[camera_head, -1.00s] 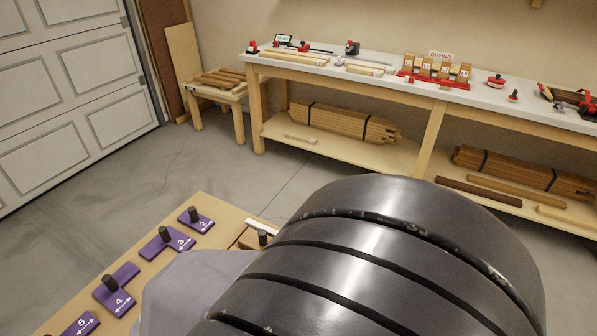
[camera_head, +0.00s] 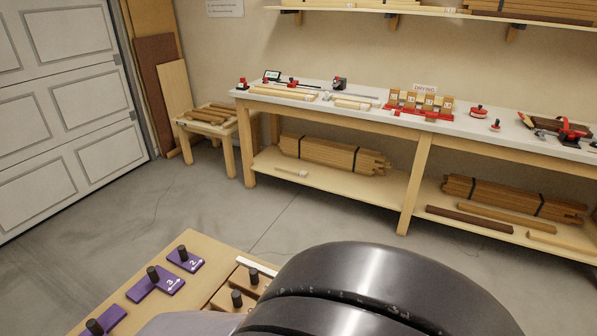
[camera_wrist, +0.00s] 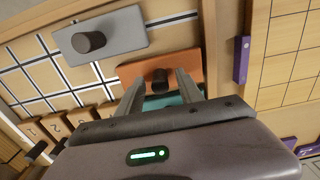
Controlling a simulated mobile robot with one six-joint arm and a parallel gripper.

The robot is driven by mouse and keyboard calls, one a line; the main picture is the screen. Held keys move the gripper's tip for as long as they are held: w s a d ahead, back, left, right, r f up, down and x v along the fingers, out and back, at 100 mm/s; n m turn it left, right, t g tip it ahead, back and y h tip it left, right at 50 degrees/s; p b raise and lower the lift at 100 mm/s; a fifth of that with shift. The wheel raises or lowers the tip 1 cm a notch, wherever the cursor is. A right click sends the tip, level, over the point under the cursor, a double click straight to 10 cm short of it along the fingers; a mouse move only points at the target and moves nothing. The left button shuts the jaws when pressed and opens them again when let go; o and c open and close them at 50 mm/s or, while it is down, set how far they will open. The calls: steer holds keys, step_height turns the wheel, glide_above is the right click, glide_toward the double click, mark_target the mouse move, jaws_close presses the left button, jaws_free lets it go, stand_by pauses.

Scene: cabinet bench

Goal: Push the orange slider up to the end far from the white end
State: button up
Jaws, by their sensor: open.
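In the wrist view the orange slider (camera_wrist: 186,60) is a flat plate with a dark round knob (camera_wrist: 160,80). My gripper (camera_wrist: 160,77) is open, with one finger to each side of the knob. I cannot tell whether either finger touches it. The fingers and gripper body hide part of the plate. In the head view the orange slider is not in sight; my arm covers that part of the bench. A white strip (camera_head: 257,266) shows at the board's far edge there; I cannot tell whether it is the white end.
A grey slider (camera_wrist: 118,32) with a dark knob lies up and left of the orange one. A teal piece (camera_wrist: 160,101) shows between the fingers. Purple numbered pieces (camera_head: 185,260) with black knobs lie on the left of the bench. A white-topped workbench (camera_head: 360,110) stands against the wall.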

step_height(320, 180, up, 7)
steer(key=p, duration=0.5)
steer(key=shift+f, duration=0.1)
